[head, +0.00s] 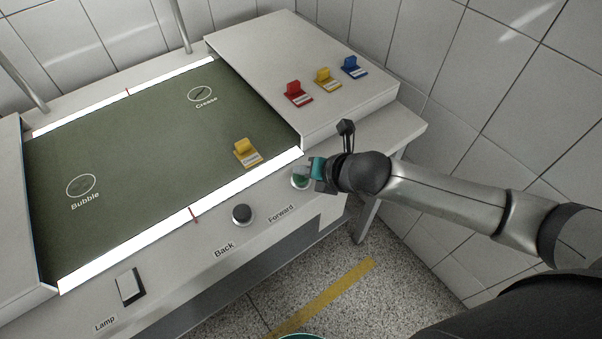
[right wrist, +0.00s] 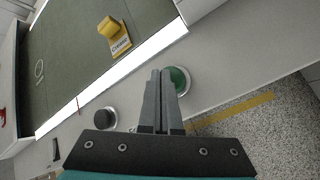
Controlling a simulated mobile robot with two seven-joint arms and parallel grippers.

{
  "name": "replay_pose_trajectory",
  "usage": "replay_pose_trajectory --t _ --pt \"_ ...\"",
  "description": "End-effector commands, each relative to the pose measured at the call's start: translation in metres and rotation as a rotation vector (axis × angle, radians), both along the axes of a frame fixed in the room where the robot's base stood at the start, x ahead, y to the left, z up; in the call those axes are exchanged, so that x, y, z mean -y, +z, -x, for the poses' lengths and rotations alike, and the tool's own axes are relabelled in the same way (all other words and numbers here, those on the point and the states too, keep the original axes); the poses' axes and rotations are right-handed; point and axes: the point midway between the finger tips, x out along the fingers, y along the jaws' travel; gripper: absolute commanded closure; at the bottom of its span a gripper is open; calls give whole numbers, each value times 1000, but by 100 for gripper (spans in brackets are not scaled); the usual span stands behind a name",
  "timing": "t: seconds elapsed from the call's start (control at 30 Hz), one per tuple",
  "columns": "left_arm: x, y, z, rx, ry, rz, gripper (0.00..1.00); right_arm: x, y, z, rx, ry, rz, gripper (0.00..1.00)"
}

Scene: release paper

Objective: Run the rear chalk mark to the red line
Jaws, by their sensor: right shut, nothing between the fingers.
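The dark green belt (head: 140,150) bears two white chalk circles. The farther circle, labelled Crease (head: 200,95), lies towards the back right; the nearer, labelled Bubble (head: 81,185), lies at the left. A red line crosses the near white strip (head: 194,214), and another crosses the far strip (head: 127,92). Neither circle is level with these lines. My right gripper (head: 305,172) is shut and empty at the green Forward button (head: 299,182). In the right wrist view its fingertips (right wrist: 160,74) overlap the side of the green button (right wrist: 180,80); contact cannot be told.
A black Back button (head: 242,214) and a Lamp switch (head: 130,286) sit on the front panel. A yellow tag (head: 247,152) stands on the belt near the right end. Red (head: 296,93), yellow (head: 326,80) and blue (head: 353,67) tags stand on the right-hand top.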

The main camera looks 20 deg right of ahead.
Motion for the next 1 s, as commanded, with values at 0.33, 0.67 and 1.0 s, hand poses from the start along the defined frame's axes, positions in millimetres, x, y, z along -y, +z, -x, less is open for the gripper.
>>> replay_pose_trajectory --t 0.33,0.67,1.0 --pt "0 -2 0 0 0 0 26 0 -4 0 0 0 0 100" --pt "0 -3 0 0 0 0 26 0 -8 0 -1 1 0 100" --pt "0 -4 0 0 0 0 26 0 -11 0 -2 1 0 100"
